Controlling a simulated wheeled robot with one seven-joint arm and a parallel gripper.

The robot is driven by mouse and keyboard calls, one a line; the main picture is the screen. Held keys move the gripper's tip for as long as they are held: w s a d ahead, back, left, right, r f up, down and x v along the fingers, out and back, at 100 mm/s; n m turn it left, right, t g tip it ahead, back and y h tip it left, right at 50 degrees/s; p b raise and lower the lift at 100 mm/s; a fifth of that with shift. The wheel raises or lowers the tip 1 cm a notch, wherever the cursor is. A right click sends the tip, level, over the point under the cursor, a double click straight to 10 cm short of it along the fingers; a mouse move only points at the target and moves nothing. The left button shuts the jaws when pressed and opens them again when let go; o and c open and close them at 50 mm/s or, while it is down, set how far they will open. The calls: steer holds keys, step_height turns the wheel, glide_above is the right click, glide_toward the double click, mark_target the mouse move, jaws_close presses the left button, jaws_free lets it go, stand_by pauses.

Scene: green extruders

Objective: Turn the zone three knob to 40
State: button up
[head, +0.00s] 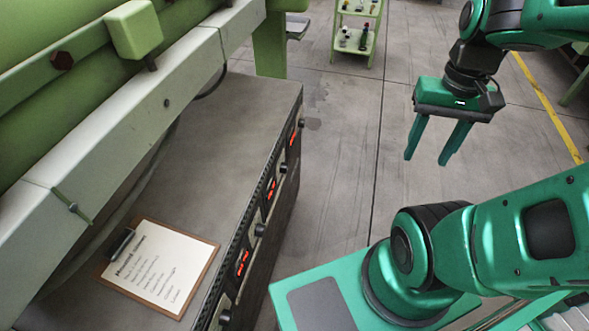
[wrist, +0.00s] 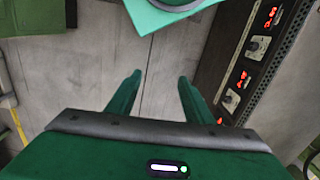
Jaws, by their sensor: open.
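The control panel (head: 251,225) runs along the side of a grey cabinet, with red displays and dark knobs in a row. In the head view, knobs show at the far end (head: 302,122), farther along (head: 284,168), in the middle (head: 260,230) and near the bottom (head: 225,317). I cannot tell which is the zone three knob, and the readings are too small to read surely. In the wrist view, two knobs (wrist: 258,46) (wrist: 231,100) show at the right. My gripper (head: 427,160) is open and empty, pointing down, well right of the panel and apart from it.
A clipboard (head: 160,268) with a printed sheet lies on the cabinet top (head: 230,110). A green and grey machine beam (head: 110,110) overhangs the cabinet's left side. A green shelf cart (head: 355,40) stands at the back. The floor (head: 340,150) between panel and gripper is clear.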

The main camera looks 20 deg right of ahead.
steer(key=w+f+g+y, duration=0.2)
steer(key=w+f, duration=0.6)
steer(key=f, duration=0.1)
steer(key=m+t+y, duration=1)
steer(key=t+y, duration=0.2)
steer(key=y, duration=0.1)
glide_toward(285, 168)
steer(key=w+a+f, duration=0.1)
steer(key=w+a, duration=0.3)
steer(key=a, duration=0.1)
steer(key=shift+w+a+f, duration=0.3)
steer(key=shift+w+a, duration=0.05)
steer(key=shift+w, duration=0.05)
